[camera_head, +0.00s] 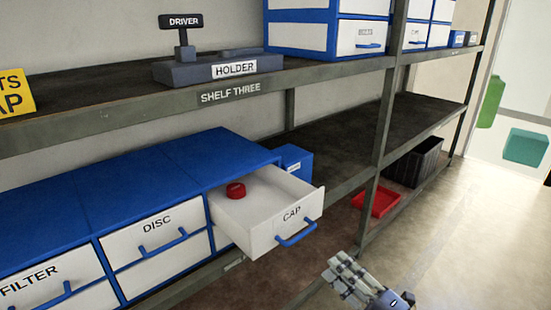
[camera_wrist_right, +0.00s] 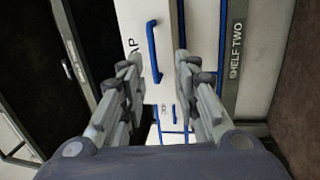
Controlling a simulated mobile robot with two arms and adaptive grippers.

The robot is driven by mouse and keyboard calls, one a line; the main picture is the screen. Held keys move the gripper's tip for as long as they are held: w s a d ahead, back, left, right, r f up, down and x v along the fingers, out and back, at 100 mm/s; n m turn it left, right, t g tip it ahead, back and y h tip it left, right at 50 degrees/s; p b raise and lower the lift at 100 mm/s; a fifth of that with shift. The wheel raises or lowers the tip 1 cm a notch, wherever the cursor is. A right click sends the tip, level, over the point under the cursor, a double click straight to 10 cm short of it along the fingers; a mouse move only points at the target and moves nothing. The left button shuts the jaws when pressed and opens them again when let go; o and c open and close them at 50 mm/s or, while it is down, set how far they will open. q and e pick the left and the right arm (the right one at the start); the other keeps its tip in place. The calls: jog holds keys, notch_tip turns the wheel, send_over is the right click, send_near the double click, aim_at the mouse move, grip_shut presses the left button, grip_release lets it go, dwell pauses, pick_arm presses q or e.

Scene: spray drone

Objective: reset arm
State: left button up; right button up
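My right gripper (camera_head: 350,277) is in the lower middle of the head view, in front of and below the open CAP drawer (camera_head: 262,236). In the right wrist view its two fingers (camera_wrist_right: 158,110) stand apart with nothing between them, and the drawer's blue handle (camera_wrist_right: 152,52) shows beyond them, apart from the fingers. A red cap (camera_head: 236,190) sits inside the pulled-out drawer, towards its back left. My left gripper shows in neither view.
The DISC drawer (camera_head: 155,247) and FILTER drawer (camera_head: 40,292) are closed. A driver (camera_head: 182,35) stands in its holder (camera_head: 218,67) on shelf three. A red tray (camera_head: 376,202) and a black crate (camera_head: 413,163) are lower right. The floor at right is clear.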

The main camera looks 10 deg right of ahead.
jog(key=d+f+m+g+h, duration=0.1)
jog(key=d+f+m+h, duration=0.3)
jog(key=f+m+h, duration=0.5)
jog(key=s+f+m+g+h, duration=0.1)
jog(key=s+f+m+g, duration=0.4)
jog(key=f, duration=0.5)
jog(key=s+f+m+g+h, duration=0.1)
jog(key=s+f+m+g, duration=0.25)
jog(key=s+f, duration=0.55)
jog(key=s+a+f+m+g, duration=0.4)
jog(key=s+f+m+g, duration=0.1)
jog(key=s+f, duration=0.5)
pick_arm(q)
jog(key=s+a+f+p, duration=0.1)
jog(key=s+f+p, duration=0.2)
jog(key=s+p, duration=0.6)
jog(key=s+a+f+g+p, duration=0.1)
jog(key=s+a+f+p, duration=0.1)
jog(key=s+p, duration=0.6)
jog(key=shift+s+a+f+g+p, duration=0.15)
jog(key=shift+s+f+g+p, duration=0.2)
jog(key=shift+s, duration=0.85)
pick_arm(e)
jog(key=s+d+f, duration=0.2)
jog(key=s, duration=0.8)
jog(key=s+d+f+g, duration=0.1)
jog(key=s+d+f, duration=0.1)
jog(key=s, duration=0.7)
jog(key=shift+s+n, duration=0.4)
jog(key=shift+n, duration=0.05)
